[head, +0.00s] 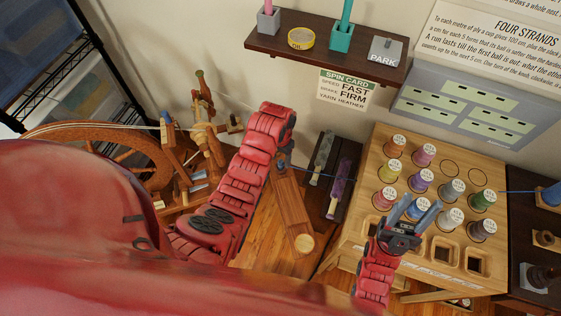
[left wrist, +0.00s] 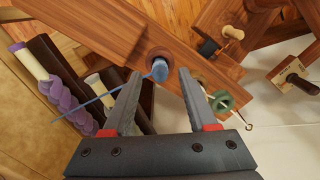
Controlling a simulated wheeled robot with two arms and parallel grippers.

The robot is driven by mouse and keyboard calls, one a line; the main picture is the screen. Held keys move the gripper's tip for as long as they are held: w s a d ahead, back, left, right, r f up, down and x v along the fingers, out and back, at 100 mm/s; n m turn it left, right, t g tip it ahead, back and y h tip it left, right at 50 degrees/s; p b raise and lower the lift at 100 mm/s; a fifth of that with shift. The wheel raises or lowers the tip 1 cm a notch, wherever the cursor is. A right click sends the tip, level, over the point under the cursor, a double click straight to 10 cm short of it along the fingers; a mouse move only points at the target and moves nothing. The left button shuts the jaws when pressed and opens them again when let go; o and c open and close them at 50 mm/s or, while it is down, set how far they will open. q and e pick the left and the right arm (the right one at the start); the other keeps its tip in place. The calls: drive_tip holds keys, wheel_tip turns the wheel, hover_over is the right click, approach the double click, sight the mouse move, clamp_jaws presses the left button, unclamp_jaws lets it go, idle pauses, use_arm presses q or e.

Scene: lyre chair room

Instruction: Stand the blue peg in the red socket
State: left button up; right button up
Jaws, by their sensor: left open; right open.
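In the left wrist view a blue rounded piece (left wrist: 159,71), perhaps the blue peg, shows at a dark round hole in a brown wooden board (left wrist: 100,25). A blue strand runs from it to the left. My left gripper (left wrist: 160,77) is open, with a fingertip on either side of the blue piece; I cannot tell whether they touch it. In the head view my red arm mostly hides this gripper, and a small blue patch (head: 282,160) shows beside the arm. My right gripper (head: 415,209) is open and empty above the bobbin table. I cannot make out a red socket.
Several bobbins stand on the light wooden table (head: 375,140). A spinning wheel (head: 140,150) is at left.

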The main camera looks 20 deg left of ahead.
sight(281, 161)
use_arm(q)
wheel_tip(281, 161, up, 5)
drive_tip(key=shift+f+p, duration=0.15)
drive_tip(key=shift+p, duration=0.2)
wheel_tip(281, 161, up, 10)
drive_tip(key=p, duration=0.8)
drive_tip(key=shift+f, duration=0.15)
drive_tip(key=shift+f, duration=0.1)
